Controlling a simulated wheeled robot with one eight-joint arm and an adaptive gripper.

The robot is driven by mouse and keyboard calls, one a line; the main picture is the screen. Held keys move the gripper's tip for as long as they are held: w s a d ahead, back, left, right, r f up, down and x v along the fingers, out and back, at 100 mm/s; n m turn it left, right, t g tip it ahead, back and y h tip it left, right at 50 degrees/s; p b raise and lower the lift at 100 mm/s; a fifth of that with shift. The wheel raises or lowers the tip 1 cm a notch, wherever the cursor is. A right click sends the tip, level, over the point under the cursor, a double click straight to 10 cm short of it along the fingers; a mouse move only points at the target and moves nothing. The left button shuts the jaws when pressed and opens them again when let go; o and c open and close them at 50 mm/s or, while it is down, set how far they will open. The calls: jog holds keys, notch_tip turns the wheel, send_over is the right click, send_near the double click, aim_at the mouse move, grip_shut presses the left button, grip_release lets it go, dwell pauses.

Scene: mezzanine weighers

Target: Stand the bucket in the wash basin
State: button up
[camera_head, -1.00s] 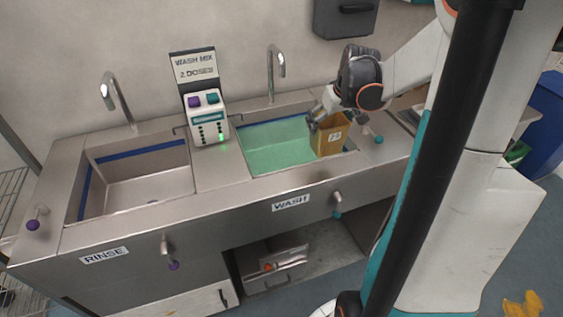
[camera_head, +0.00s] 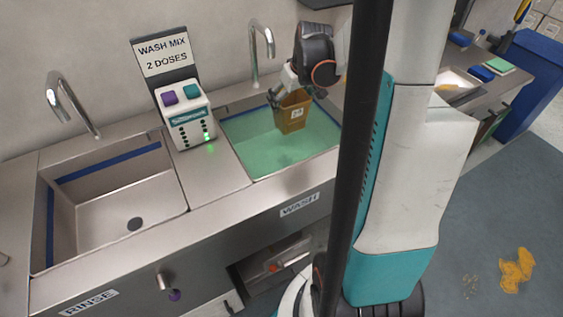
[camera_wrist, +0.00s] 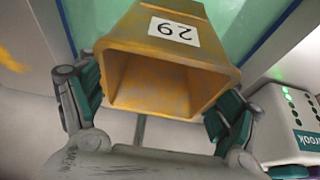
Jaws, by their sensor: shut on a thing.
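The bucket (camera_head: 294,112) is a small tan-orange, open-topped, tapered pail with a white number label. In the head view it is upright, or nearly so, within the outline of the wash basin (camera_head: 262,165), towards the back. Whether its base touches the basin floor or the green liquid I cannot tell. My gripper (camera_head: 286,92) is shut on the bucket's upper part. In the wrist view its two fingers lie on either side of the bucket's mouth (camera_wrist: 150,82), and the inside looks empty. The bucket's far side is hidden.
An empty rinse basin (camera_head: 110,205) is at left. A dosing unit (camera_head: 184,115) with a green light stands between the basins, under a "WASH MIX 2 DOSES" sign (camera_head: 163,55). A tap (camera_head: 262,45) rises behind the wash basin. My column hides the counter to its right.

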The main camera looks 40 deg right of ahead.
notch_tip(320, 180, down, 21)
jog(key=b, duration=0.8)
jog(key=shift+r, duration=0.2)
jog(key=o, duration=1.5)
jog(key=shift+f, duration=0.1)
jog(key=p+v, duration=0.7)
jog(key=v, duration=0.5)
jog(key=shift+w, duration=0.1)
